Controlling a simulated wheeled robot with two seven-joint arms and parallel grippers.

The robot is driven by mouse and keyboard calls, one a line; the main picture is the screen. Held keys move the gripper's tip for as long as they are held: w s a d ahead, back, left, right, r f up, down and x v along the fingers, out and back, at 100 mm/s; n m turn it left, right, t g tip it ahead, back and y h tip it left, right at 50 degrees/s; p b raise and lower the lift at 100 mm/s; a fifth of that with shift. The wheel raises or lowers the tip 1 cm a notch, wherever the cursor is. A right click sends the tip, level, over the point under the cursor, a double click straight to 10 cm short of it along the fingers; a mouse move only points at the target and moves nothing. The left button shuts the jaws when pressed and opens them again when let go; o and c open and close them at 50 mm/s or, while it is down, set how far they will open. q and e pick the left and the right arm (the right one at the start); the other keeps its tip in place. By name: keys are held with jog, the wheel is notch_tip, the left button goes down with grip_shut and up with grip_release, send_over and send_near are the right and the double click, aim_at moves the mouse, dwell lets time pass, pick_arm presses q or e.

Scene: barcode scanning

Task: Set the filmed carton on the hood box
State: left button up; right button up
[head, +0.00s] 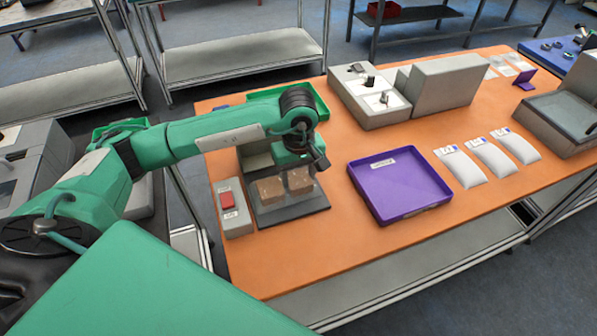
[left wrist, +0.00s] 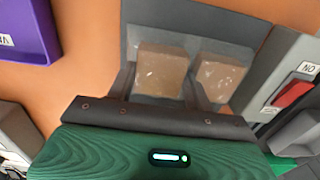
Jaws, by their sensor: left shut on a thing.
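Two brown cartons with glossy, speckled surfaces stand side by side at a dark grey plate (head: 290,216). My left gripper (head: 301,170) reaches down from above and is shut on the right-hand carton (head: 300,184). In the left wrist view this held carton (left wrist: 160,72) sits between the fingers, over or on the plate; I cannot tell if it touches. The other carton (head: 270,192) stands beside it, and shows at the right in the wrist view (left wrist: 221,78). A grey box (head: 254,157) behind the plate may be the hood box. My right gripper is not in view.
A grey switch box with a red button (head: 228,200) stands left of the plate. A purple tray (head: 399,187) lies to the right, with several white pouches (head: 488,160) beyond. Large grey boxes (head: 446,85) stand at the back. Orange table (head: 310,247) is clear in front.

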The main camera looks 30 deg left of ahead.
aim_at(299, 178)
jog(key=shift+a+f, duration=0.1)
pick_arm(q)
jog(key=shift+f, duration=0.15)
jog(key=o, duration=0.7)
pick_arm(e)
jog(key=shift+a+f, duration=0.1)
jog(key=shift+a, duration=0.15)
pick_arm(q)
jog(key=shift+o, duration=0.2)
jog(key=shift+r, duration=0.35)
notch_tip(299, 178, up, 6)
jog(key=shift+w+f+b, duration=0.1)
jog(key=shift+b, duration=0.85)
notch_tip(299, 178, up, 6)
jog(key=b, duration=0.1)
pick_arm(e)
jog(key=w, duration=0.1)
jog(key=f, duration=0.1)
jog(key=w, duration=0.1)
jog(key=shift+w+d+f, duration=0.15)
jog(key=shift+w+f, duration=0.1)
jog(key=shift+w, duration=0.1)
